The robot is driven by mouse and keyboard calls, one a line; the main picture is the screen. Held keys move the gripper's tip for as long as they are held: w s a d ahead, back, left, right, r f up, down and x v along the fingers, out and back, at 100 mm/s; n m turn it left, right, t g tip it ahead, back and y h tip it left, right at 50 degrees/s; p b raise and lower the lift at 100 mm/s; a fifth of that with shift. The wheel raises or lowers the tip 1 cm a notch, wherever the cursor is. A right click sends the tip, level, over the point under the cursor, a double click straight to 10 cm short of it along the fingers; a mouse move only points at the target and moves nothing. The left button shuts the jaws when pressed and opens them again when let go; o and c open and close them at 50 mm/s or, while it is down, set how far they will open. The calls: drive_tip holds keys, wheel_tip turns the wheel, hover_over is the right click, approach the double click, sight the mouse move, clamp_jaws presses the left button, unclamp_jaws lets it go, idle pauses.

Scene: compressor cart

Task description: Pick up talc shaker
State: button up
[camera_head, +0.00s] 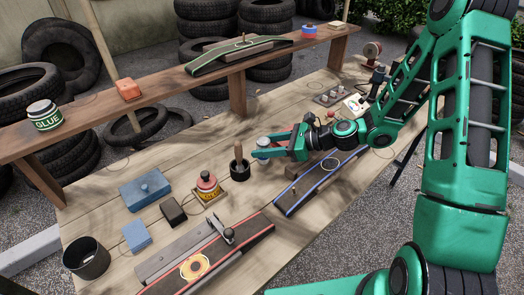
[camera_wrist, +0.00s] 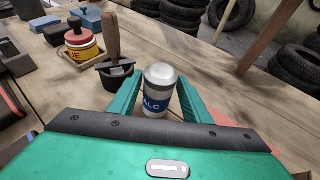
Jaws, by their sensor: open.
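The talc shaker (camera_wrist: 157,92) is a white can with a blue label reading "ALC" and a pale domed top. In the wrist view it stands upright between the two green fingers of my gripper (camera_wrist: 156,100). The fingers are open, one on each side of it; I cannot tell whether either touches it. In the head view my gripper (camera_head: 272,147) reaches left over the bench, and the shaker's pale top (camera_head: 263,142) shows at the fingers. Its lower part is hidden there by a finger.
A black pot with a wooden-handled tool (camera_head: 240,170) stands just left of the shaker. Further left are a yellow tin with a red top (camera_head: 207,188) and a blue box (camera_head: 145,188). A blue-edged strip (camera_head: 320,180) lies in front of my gripper. A raised shelf (camera_head: 180,92) runs behind.

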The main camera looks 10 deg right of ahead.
drive_tip(key=shift+x, duration=1.9)
drive_tip(key=c, duration=0.9)
drive_tip(key=shift+o, duration=0.2)
drive_tip(key=shift+r, duration=0.2)
